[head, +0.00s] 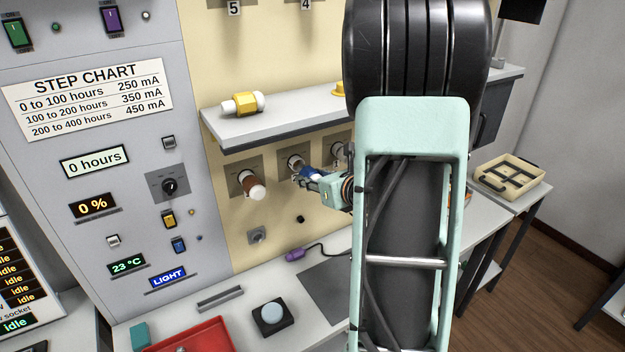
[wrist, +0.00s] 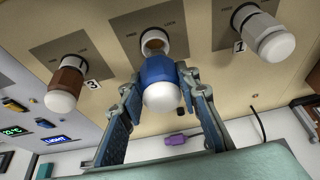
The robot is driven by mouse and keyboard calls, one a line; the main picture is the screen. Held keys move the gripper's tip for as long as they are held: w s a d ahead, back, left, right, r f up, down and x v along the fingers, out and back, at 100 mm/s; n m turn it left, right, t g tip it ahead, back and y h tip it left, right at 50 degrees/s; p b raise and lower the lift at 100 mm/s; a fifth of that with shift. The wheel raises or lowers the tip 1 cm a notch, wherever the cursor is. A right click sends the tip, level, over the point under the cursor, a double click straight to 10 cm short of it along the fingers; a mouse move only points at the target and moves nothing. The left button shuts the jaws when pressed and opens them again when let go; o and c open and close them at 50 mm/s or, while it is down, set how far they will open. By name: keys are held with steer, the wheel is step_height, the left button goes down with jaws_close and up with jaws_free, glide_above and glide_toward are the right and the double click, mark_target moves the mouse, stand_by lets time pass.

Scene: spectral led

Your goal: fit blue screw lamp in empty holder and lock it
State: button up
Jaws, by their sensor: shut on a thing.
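The blue screw lamp (wrist: 161,85), a blue body with a white rounded end, is between the fingers of my gripper (wrist: 168,100) in the wrist view. My gripper is shut on it. The holder (wrist: 153,42) with a brownish rim is on the panel right behind the lamp, which points at it. I cannot tell whether the lamp's base is inside the holder, as the lamp hides part of it. In the head view the blue lamp (head: 309,173) shows small in my gripper (head: 316,181), in front of the middle holder (head: 295,162).
A brown lamp (wrist: 68,83) sits in the holder to the left and a grey lamp (wrist: 268,38) in the one to the right, close to my fingers. A shelf (head: 270,128) with a yellow lamp (head: 243,103) runs above. A purple thing (head: 294,255) lies on the bench below.

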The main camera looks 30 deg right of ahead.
mark_target(306, 172)
steer(key=shift+w, duration=0.2)
steer(key=shift+w+a+b, duration=0.1)
steer(key=shift+w+b, duration=0.5)
steer(key=shift+w, duration=0.6)
steer(key=shift+b, duration=0.6)
steer(key=shift+w+r, duration=0.1)
steer(key=shift+r, duration=0.05)
stand_by(0.4)
steer(key=o, duration=1.3)
steer(key=shift+w, duration=0.1)
steer(key=shift+c, duration=0.2)
